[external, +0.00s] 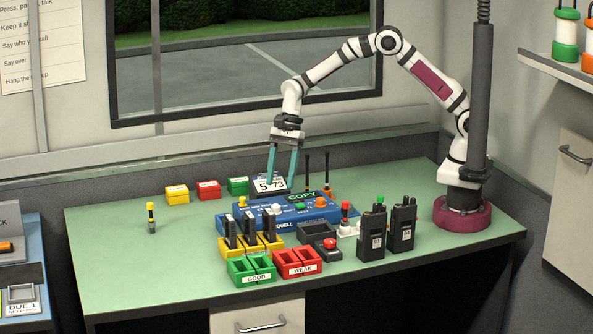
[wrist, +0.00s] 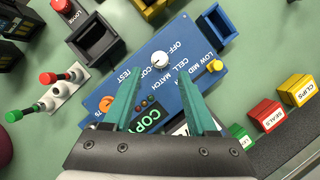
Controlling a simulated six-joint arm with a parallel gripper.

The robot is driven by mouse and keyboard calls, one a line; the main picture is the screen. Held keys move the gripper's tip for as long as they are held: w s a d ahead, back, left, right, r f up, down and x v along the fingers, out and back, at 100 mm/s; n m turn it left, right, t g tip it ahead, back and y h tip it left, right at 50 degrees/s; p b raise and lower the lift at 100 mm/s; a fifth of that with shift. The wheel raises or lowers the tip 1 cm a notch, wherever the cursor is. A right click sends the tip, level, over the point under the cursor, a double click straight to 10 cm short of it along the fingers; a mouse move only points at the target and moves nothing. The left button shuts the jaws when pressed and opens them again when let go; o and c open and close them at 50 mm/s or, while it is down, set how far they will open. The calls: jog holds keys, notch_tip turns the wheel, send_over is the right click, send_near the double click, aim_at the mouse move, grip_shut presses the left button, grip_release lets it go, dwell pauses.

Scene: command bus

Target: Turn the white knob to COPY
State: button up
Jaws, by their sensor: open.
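The white knob (wrist: 160,62) sits on the sloped face of a blue box (wrist: 187,62), ringed by printed labels; OFF, CELL, MATCH and TEST can be read, and COPY is partly hidden. Its pointer direction is too small to tell. In the external view the knob (external: 277,209) is at the front of the blue box (external: 235,217). A display on the box (external: 301,196) reads COPY. My gripper (external: 281,181) is open and empty, above and behind the knob, apart from it. In the wrist view its teal fingertips (wrist: 159,79) frame the area just below the knob.
A yellow knob (wrist: 214,66) and an orange knob (wrist: 106,103) flank the white knob. Black handheld radios (external: 371,233) stand at right. Green bins (external: 250,270) and red bins (external: 297,263) are in front.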

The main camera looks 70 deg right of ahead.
aim_at(276, 208)
jog(key=x, duration=0.5)
jog(key=shift+a+f, duration=0.15)
jog(key=shift+f, duration=0.2)
grip_shut()
